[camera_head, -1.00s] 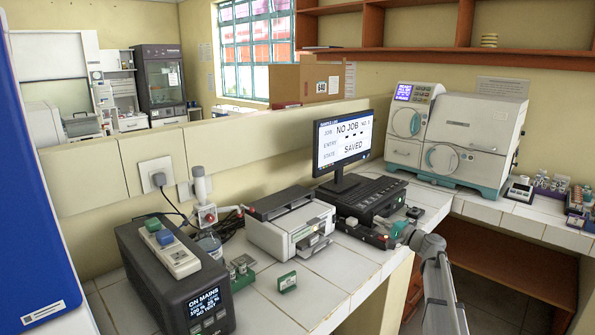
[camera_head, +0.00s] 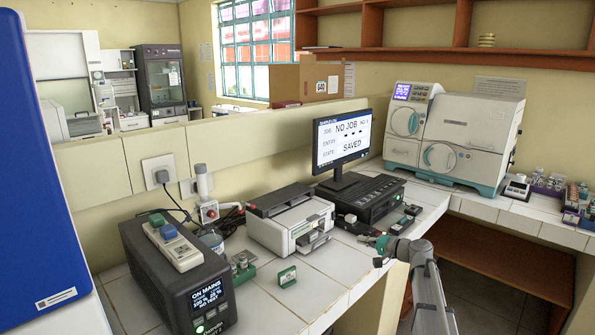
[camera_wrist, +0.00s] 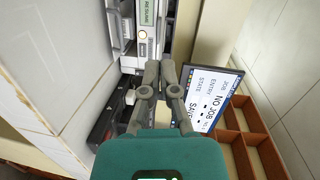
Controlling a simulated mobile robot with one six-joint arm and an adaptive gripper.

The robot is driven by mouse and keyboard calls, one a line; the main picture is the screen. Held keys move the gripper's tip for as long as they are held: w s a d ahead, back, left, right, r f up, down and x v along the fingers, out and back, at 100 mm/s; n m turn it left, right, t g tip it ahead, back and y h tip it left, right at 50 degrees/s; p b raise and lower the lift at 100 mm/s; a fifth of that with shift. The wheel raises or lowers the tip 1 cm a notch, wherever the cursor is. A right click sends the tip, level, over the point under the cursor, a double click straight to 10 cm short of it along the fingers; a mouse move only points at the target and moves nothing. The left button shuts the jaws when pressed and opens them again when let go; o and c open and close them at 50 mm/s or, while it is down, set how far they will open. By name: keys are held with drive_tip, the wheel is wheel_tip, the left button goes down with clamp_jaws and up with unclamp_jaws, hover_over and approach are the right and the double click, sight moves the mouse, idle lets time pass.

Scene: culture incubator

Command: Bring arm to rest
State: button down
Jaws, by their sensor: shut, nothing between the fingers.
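My gripper (camera_head: 378,246) is at the end of my arm, low over the front edge of the tiled bench, in front of the black keyboard unit below the monitor. In the wrist view my gripper (camera_wrist: 160,70) points toward the bench equipment, with its two grey fingers close together and nothing held. My arm reaches up from the bottom right of the head view. Whether the fingertips touch anything on the bench cannot be told.
The monitor (camera_head: 341,139) reads NO JOB and SAVED. A white printer (camera_head: 290,225), a dark power unit (camera_head: 180,270) and a small green block (camera_head: 287,277) stand on the bench to the left. A white benchtop machine (camera_head: 455,140) stands at right. Open floor lies beyond the bench edge.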

drive_tip(key=s+a+f+n+g+h, duration=0.3)
drive_tip(key=s+a+f+g, duration=0.1)
drive_tip(key=s+a+f, duration=0.3)
drive_tip(key=s+d+f+n+g+h, duration=0.1)
drive_tip(key=s+f+n+g+h, duration=0.3)
drive_tip(key=s, duration=0.7)
drive_tip(key=s+d+f+m+g+h, duration=0.1)
drive_tip(key=s+d+f+h, duration=0.1)
drive_tip(key=s+f+h, duration=0.65)
drive_tip(key=s+f+g+y+b, duration=0.1)
drive_tip(key=s+f+y+b, duration=0.2)
drive_tip(key=s+f+b, duration=0.5)
drive_tip(key=w+r+p, duration=0.3)
drive_tip(key=r+p, duration=1.1)
drive_tip(key=r, duration=0.4)
drive_tip(key=shift+a+r+p, duration=0.15)
drive_tip(key=shift+p, duration=0.25)
drive_tip(key=shift+h, duration=0.25)
